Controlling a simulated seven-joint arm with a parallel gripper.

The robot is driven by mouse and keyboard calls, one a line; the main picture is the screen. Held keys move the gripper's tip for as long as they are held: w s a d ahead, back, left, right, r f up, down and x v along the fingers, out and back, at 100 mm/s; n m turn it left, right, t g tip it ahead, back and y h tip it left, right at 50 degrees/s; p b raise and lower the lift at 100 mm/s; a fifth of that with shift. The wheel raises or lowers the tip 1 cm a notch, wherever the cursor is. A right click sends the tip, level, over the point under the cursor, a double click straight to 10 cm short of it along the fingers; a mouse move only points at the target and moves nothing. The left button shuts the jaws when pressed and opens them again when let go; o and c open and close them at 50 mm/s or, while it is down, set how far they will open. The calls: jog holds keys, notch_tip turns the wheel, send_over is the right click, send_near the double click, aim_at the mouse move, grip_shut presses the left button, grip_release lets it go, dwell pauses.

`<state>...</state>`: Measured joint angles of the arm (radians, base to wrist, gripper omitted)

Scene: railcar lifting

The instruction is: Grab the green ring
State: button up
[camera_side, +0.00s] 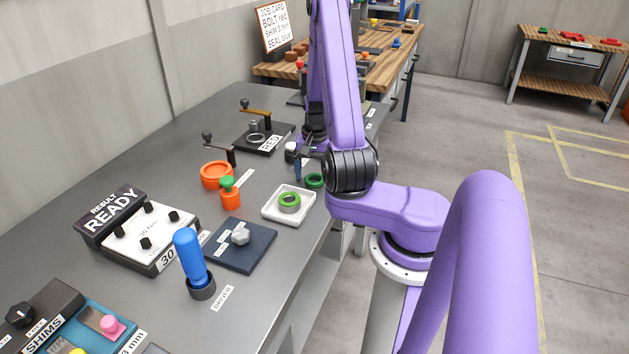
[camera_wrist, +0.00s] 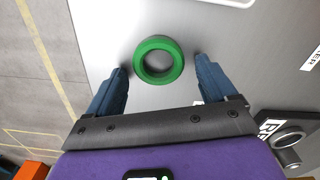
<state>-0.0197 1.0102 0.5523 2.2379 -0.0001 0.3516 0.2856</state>
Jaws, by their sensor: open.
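The green ring (camera_wrist: 158,60) lies flat on the grey bench top near its edge in the wrist view. My gripper (camera_wrist: 160,64) is open, with one blue finger on each side of the ring. The left fingertip looks very close to the ring and the right one has a small gap. In the side view my gripper (camera_side: 305,165) is over the bench beside the ring, partly hidden by my wrist. I cannot tell the fingers' exact height above the bench.
An orange and green knobbed part (camera_side: 230,194), an orange ring (camera_side: 215,174) and a black fixture marked RED (camera_side: 256,143) stand nearby. The bench edge is close to the ring.

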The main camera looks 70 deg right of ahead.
jog(key=c, duration=1.1)
jog(key=shift+r, duration=0.15)
